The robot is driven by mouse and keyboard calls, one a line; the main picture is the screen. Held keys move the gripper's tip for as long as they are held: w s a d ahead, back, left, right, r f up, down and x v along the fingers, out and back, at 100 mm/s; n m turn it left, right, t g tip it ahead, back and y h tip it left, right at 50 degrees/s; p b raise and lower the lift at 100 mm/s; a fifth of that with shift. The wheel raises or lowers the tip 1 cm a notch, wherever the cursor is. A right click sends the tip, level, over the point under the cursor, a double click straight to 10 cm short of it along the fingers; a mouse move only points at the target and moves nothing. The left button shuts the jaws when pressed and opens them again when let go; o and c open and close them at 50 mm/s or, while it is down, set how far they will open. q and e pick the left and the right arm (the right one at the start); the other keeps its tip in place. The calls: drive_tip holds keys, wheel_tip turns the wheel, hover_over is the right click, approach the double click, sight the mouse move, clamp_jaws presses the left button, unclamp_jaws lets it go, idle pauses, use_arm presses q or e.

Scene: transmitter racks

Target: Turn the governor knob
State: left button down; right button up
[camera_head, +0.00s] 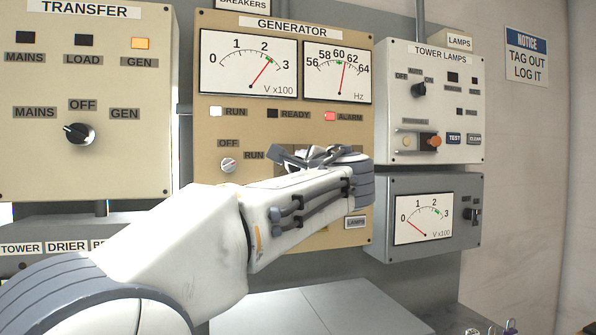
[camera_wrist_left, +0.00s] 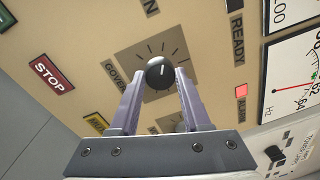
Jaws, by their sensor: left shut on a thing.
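The governor knob (camera_wrist_left: 160,72) is a round black knob with a white pointer mark, on a darker square plate with tick marks on the beige generator panel (camera_head: 209,115). The plate's label is partly covered; "GOVER" shows. My left gripper (camera_wrist_left: 161,77) has one finger on each side of the knob and is shut on it. In the head view my left gripper (camera_head: 308,155) and arm hide the knob. The Hz meter (camera_head: 337,72) has its needle a little past 60. The red ALARM lamp (camera_head: 330,116) is lit. My right gripper is not in view.
Another knob (camera_wrist_left: 181,126) sits just below, partly behind my left gripper. A red STOP label (camera_wrist_left: 50,73) is beside the plate. The tower lamps box (camera_head: 434,100) and a lower meter box (camera_head: 424,215) stand close on the right. The transfer panel (camera_head: 80,90) is on the left.

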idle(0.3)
use_arm(q)
drive_tip(key=shift+c, duration=1.8)
unclamp_jaws()
drive_tip(key=b+v, duration=0.2)
drive_tip(key=v, duration=0.8)
drive_tip(key=shift+s, duration=0.25)
